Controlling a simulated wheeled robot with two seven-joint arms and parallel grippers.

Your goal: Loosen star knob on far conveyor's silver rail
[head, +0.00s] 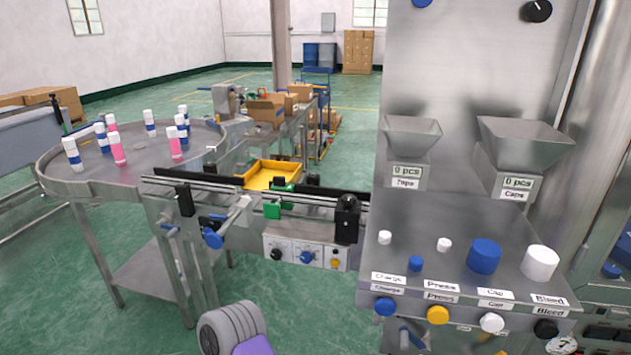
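A conveyor with silver rails (320,208) runs from the round table to the steel machine panel. A blue knob (212,239) sits on the end of a silver rod at its near side. A black knob-like part (347,203) stands at the conveyor's right end. A farther conveyor (285,130) carrying cardboard boxes runs behind; no knob is clear on it at this size. I cannot tell which knob is the star knob. Neither gripper shows; only a grey and purple part of my arm is at the bottom.
A round steel table (140,160) holds several white-capped cans. A yellow tray (268,174) sits behind the conveyor. A control box (305,250) with knobs hangs on its front. The steel machine (460,240) with hoppers and buttons fills the right. Green floor is open at lower left.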

